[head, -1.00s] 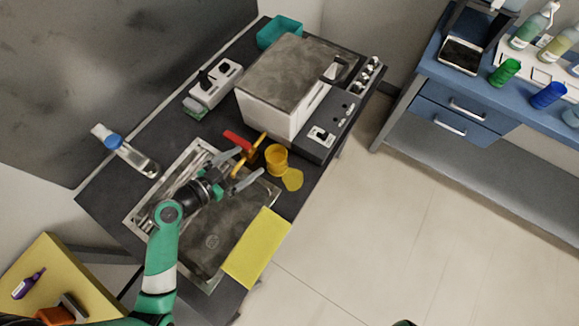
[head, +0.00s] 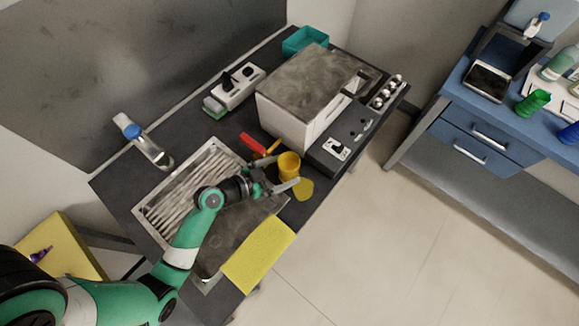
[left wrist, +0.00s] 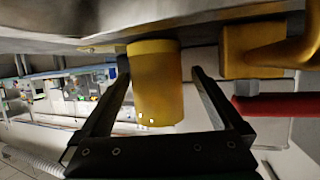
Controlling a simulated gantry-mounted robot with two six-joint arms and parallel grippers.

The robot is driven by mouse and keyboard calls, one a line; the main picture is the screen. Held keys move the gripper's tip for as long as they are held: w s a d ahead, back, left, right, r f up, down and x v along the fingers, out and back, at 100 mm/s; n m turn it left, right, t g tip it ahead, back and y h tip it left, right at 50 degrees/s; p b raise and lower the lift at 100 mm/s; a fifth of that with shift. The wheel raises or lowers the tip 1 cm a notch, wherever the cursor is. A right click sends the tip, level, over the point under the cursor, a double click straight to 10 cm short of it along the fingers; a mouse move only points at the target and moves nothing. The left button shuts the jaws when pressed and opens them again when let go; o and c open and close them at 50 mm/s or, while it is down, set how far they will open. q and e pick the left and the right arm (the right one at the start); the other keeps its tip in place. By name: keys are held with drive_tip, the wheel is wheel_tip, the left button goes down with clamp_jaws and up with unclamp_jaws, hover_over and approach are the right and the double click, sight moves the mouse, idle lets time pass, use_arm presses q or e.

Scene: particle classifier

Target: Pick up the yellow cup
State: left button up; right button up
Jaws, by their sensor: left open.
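The yellow cup (head: 289,163) stands upright on the dark counter, between the sink and the white boxy appliance. In the left wrist view the cup (left wrist: 156,85) appears between the two dark fingers, with a visible gap to the right finger. My left gripper (head: 277,174) is open, its fingers reaching to either side of the cup from the sink side. Whether either finger touches the cup cannot be told. My right gripper is not in view.
A yellow cloth (head: 258,253) covers the sink's front edge. The white appliance (head: 300,105) stands just behind the cup. A blue bench (head: 470,120) is at the right.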

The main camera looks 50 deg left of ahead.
sight(297, 164)
use_arm(q)
drive_tip(key=shift+w+d+f, duration=0.1)
drive_tip(key=shift+w+f, duration=0.1)
drive_tip(key=shift+w, duration=0.1)
drive_tip(key=b+x, duration=0.1)
drive_tip(key=x, duration=0.3)
drive_tip(key=shift+w+d, duration=0.2)
drive_tip(key=shift+w, duration=0.1)
drive_tip(key=c, duration=1.5)
drive_tip(key=shift+s, duration=0.1)
drive_tip(key=shift+r, duration=0.15)
drive_tip(key=shift+r+p, duration=0.5)
drive_tip(key=shift+r, duration=0.3)
drive_tip(key=s+d+r+p, duration=0.3)
drive_tip(key=d+r+p, duration=0.5)
drive_tip(key=d+r, duration=0.3)
drive_tip(key=shift+s+d, duration=0.3)
drive_tip(key=shift+d, duration=0.95)
